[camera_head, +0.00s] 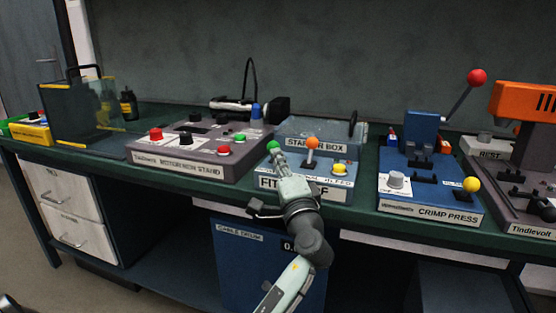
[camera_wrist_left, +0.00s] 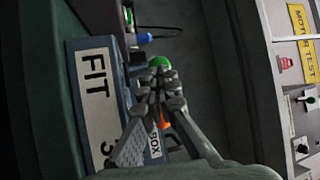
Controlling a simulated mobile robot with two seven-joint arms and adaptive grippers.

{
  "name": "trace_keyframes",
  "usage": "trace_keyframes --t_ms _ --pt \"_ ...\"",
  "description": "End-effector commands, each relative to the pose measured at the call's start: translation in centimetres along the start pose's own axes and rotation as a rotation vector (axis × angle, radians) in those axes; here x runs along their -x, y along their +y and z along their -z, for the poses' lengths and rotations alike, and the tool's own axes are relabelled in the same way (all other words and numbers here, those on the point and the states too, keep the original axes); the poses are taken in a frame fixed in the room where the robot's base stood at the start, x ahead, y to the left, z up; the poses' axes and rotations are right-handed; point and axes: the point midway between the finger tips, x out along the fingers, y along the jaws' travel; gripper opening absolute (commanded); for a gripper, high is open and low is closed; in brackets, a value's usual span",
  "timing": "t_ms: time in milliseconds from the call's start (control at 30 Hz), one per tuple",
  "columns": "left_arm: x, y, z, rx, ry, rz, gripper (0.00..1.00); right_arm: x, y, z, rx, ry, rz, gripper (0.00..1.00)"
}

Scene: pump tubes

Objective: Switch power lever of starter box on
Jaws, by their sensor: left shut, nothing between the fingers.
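The starter box (camera_head: 318,134) is a blue box on the green bench. It carries an orange ball on a grey stick (camera_head: 312,143), which stands upright, a green ball (camera_head: 273,146) at its left and a yellow knob (camera_head: 340,168) at its front right. My left gripper (camera_head: 279,158) is shut and empty, its fingertips right by the green ball. In the left wrist view the shut left gripper (camera_wrist_left: 160,80) lies just short of the green ball (camera_wrist_left: 159,62); I cannot tell whether they touch. The orange ball (camera_wrist_left: 165,122) is partly hidden behind the fingers there.
To the left stands a grey motor test stand (camera_head: 190,148) with red and green knobs. To the right stand a blue crimp press (camera_head: 432,212) and an orange-topped machine (camera_head: 525,100). A clear-walled container (camera_head: 75,110) is at the far left.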

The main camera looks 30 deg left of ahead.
Motion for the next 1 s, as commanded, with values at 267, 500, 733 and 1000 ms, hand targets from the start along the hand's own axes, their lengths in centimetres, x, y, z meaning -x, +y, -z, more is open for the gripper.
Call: trace_keyframes --t_ms 267,500,733,1000 --pt "-0.3 -0.3 0.1 0.001 -0.001 0.000 0.00 0.0 0.0 0.0 0.001 0.000 -0.001 0.00" --pt "-0.5 -0.5 0.3 0.001 0.000 0.000 0.00 0.0 -0.1 0.0 -0.002 0.001 0.003 0.00" --pt "-0.8 -0.8 0.6 0.002 0.001 0.001 0.00 0.0 -0.4 0.0 -0.009 0.000 0.009 0.00" --pt "-1.8 -1.5 1.2 0.003 -0.001 0.002 0.00 -0.2 -0.5 -0.1 -0.009 -0.003 0.010 0.00"
